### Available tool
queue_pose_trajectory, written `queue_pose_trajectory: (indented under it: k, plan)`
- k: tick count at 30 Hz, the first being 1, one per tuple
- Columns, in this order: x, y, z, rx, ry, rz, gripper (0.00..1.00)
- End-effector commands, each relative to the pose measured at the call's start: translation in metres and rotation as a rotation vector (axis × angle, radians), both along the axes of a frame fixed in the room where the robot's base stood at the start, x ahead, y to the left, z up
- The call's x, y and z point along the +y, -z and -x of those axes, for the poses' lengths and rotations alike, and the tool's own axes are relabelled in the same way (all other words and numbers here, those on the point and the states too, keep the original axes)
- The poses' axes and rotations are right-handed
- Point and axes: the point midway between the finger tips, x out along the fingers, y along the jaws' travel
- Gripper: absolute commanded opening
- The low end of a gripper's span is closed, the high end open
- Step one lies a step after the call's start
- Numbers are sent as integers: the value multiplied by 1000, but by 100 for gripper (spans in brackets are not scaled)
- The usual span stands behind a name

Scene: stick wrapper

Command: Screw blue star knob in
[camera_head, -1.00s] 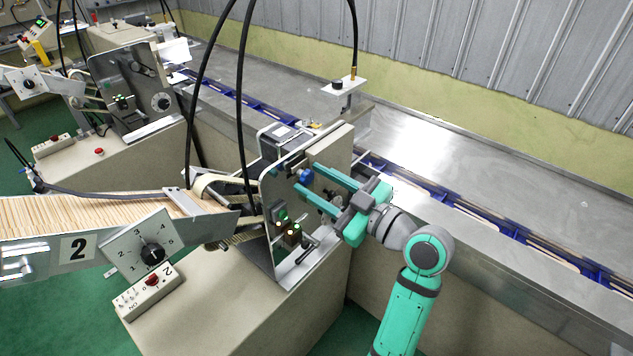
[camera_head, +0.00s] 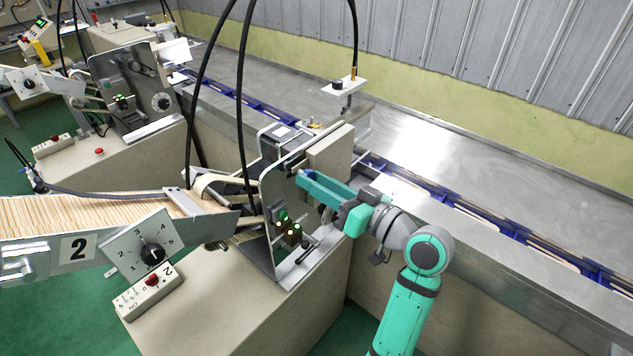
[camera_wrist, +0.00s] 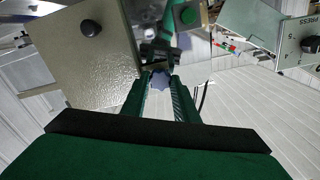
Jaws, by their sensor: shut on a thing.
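The blue star knob shows in the wrist view (camera_wrist: 160,81) as a pale blue lobed shape between the two green fingertips. My gripper (camera_wrist: 158,84) is shut on it. In the head view my gripper (camera_head: 306,183) reaches left to the metal side plate (camera_head: 268,200) of the wrapping machine, and its fingers hide the knob there. I cannot tell how deep the knob sits.
A beige box (camera_head: 330,152) stands behind my fingers. Black hoses (camera_head: 243,100) hang left of the plate. A blue-edged conveyor rail (camera_head: 480,225) runs along the right.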

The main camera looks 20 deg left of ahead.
Motion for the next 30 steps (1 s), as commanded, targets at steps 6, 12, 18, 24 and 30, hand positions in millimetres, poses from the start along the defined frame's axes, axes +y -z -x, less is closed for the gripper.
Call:
queue_pose_trajectory:
  k: [6, 12, 18, 24, 30]
  plan:
    - [0, 0, 0, 234, 0, -86, 2]
    - [0, 0, 0, 354, 0, -130, 2]
    - [0, 0, 0, 520, 0, -191, 2]
    - [0, 0, 0, 636, 1, -234, 2]
    - [0, 0, 0, 641, 1, -236, 2]
